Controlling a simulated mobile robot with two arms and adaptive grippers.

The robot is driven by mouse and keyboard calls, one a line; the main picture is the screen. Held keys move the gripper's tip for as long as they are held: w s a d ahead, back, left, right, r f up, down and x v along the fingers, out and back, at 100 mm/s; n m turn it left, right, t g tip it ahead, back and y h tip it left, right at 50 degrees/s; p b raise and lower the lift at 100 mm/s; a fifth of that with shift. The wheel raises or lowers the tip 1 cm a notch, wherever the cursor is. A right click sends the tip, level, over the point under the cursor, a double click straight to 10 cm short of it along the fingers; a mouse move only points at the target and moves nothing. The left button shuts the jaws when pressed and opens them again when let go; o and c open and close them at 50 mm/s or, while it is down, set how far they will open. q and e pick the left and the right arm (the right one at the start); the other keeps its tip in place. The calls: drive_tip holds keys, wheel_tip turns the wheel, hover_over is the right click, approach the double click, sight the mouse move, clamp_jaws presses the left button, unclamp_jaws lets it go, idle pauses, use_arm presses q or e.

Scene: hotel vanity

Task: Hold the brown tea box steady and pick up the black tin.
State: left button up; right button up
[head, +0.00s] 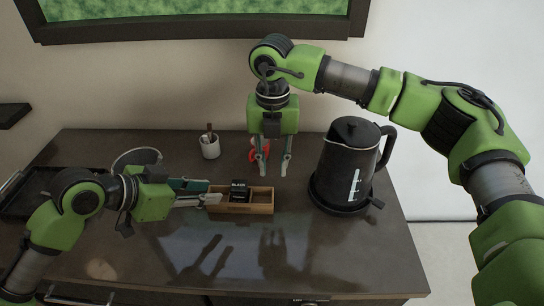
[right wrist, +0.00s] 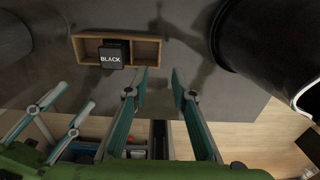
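The brown tea box (head: 262,208) is a low open wooden tray on the dark counter; it also shows in the right wrist view (right wrist: 147,37). The black tin (head: 239,188), marked "BLACK", stands upright in its middle part; it also shows in the right wrist view (right wrist: 112,57). My left gripper (head: 210,192) is open at the box's left end; its fingers are apart in the right wrist view (right wrist: 79,94). I cannot tell whether it touches the box. My right gripper (head: 274,172) points down, open and empty, above and right of the tin; its fingertips show in the right wrist view (right wrist: 159,75).
A black kettle (head: 345,165) on its base stands close to the right of my right gripper. A white cup (head: 210,148) with brown sticks and a small red item (head: 259,151) stand behind the box. A dark tray (head: 22,200) lies at left. The front counter is clear.

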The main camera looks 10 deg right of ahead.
sight(273, 195)
wheel_tip(273, 195, down, 12)
drive_tip(key=shift+r, duration=0.15)
idle(0.3)
